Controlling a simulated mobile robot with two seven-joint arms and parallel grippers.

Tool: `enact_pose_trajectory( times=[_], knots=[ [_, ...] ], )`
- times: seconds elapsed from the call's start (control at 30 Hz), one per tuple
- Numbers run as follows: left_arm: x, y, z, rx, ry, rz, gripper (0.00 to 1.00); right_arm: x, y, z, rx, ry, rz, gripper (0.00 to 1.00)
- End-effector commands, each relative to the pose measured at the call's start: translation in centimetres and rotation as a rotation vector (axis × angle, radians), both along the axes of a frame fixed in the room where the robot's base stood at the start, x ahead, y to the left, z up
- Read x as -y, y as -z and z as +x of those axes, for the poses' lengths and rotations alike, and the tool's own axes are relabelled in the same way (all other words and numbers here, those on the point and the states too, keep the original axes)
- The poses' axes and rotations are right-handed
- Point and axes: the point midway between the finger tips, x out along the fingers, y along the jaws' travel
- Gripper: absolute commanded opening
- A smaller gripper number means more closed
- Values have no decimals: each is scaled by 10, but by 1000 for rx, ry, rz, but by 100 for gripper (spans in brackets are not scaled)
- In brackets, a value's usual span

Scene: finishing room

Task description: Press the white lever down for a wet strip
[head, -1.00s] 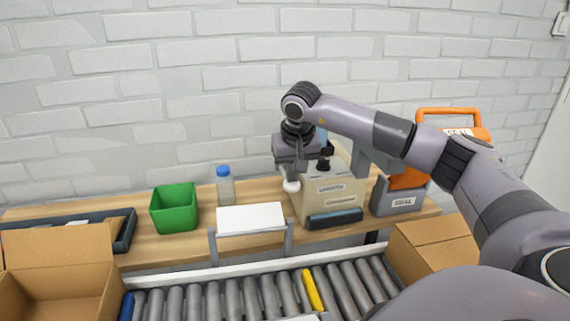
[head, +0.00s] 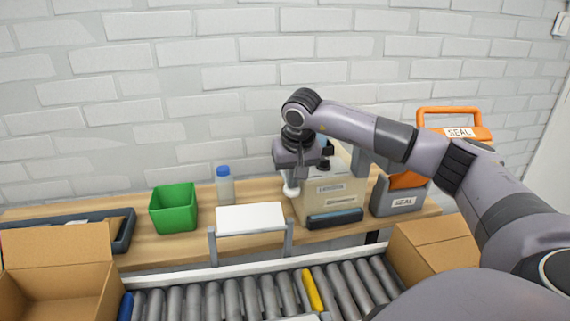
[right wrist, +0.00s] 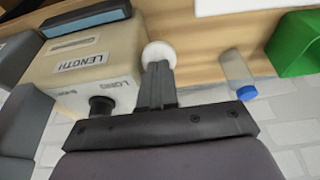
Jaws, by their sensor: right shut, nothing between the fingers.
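The white lever shows only as its round white knob (head: 291,191), at the left side of the beige dispenser (head: 330,190) labelled LENGTH. The knob also shows in the right wrist view (right wrist: 159,52), just beyond my fingertips. My right gripper (head: 291,181) points down above the knob, shut and empty. In the right wrist view its closed fingers (right wrist: 158,69) seem to touch the knob; the exact contact is hidden. The lever's arm is hidden. A dark bar with a blue top (head: 335,218) is at the dispenser's front. No paper strip shows there. My left gripper is out of view.
An orange-handled SEAL device (head: 400,200) stands right of the dispenser. A white panel (head: 250,217), a blue-capped bottle (head: 225,187) and a green bin (head: 173,208) are to the left. A roller conveyor (head: 240,297) and open cartons (head: 55,270) lie in front.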

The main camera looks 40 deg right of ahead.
Motion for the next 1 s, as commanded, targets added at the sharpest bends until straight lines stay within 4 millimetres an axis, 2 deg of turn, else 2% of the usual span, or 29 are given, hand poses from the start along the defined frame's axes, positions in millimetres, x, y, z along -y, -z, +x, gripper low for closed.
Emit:
enact_pose_trajectory(
  times=[1.0],
  knots=[
    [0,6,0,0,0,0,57,-1,16,-3,0,0,-1,0]
  ],
)
